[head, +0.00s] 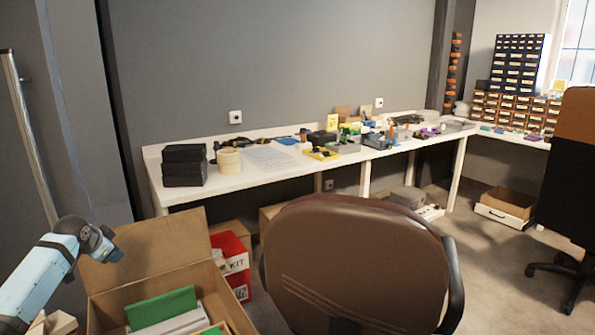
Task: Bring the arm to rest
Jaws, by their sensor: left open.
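My left arm (45,270) comes in from the left edge, light blue with dark joints. Its gripper (115,255) is in front of the raised flap of an open cardboard carton (150,255). The gripper is small in the view and I see nothing held in it. Whether it touches the flap I cannot tell. My right arm and gripper are out of view.
The carton holds a green folder (162,307) and papers. A red kit box (236,262) stands beside it. A brown chair (355,260) fills the front middle. A white workbench (230,180) with tools runs along the wall.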

